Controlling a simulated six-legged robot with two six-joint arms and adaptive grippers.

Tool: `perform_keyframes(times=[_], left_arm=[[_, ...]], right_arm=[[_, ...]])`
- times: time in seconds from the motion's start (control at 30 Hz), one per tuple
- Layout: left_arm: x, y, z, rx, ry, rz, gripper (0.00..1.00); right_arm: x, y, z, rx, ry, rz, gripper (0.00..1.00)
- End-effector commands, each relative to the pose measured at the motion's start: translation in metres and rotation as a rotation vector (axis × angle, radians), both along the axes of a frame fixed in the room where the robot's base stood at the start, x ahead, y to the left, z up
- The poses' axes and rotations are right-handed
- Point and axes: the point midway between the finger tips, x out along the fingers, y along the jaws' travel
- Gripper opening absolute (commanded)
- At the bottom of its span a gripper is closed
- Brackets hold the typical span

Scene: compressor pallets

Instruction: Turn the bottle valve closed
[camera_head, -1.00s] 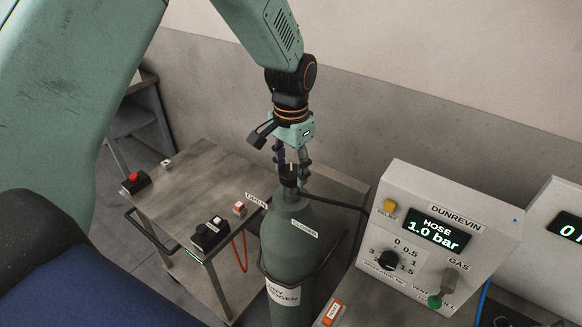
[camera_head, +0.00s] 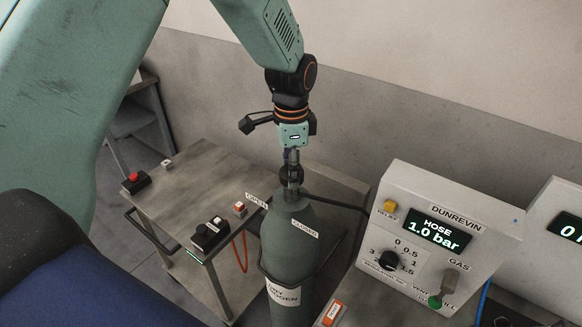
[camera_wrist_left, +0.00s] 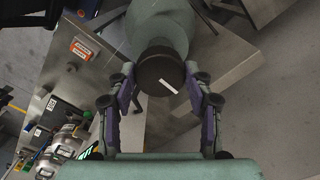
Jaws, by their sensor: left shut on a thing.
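The grey-green gas bottle (camera_head: 289,245) stands upright at the middle, with OPEN and CLOSED labels near its top and a DRY NITROGEN label lower down. Its black round valve knob (camera_wrist_left: 152,72) has a white mark on top, which lies slanted in the left wrist view. My left gripper (camera_head: 292,182) points down at the bottle's top and is shut on the knob, one finger on each side of it. In the head view the near finger partly hides the knob. My right gripper is not in view.
A metal cart (camera_head: 185,200) with a red button (camera_head: 134,177) and small switches stands left of the bottle. A white DUNREVIN panel (camera_head: 378,215) at the right reads HOSE 1.0 bar. A dark hose runs from the bottle's top to the right. A wall stands behind.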

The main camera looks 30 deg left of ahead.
Motion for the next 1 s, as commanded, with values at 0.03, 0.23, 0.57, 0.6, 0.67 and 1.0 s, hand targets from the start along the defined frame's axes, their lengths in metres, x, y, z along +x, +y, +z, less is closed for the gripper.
perform_keyframes(times=[0.03,0.23,0.57,0.6,0.67,1.0], left_arm=[[0.0018,-0.0001,0.0011,0.000,-0.006,-0.005,0.20],[0.0017,-0.0001,0.0011,0.000,-0.006,-0.014,0.20],[0.0015,0.0000,0.0010,0.000,-0.005,-0.014,0.58],[0.0013,0.0000,0.0009,0.001,-0.004,-0.014,0.61],[0.0011,0.0000,0.0007,0.000,-0.004,-0.013,0.66],[0.0003,0.0000,0.0001,0.001,-0.001,-0.012,0.74]], right_arm=[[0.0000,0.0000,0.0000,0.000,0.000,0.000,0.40],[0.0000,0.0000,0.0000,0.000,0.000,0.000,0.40],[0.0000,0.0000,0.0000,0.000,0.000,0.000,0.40],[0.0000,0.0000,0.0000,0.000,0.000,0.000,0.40],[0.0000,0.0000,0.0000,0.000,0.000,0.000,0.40],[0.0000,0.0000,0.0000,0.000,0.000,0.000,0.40]])
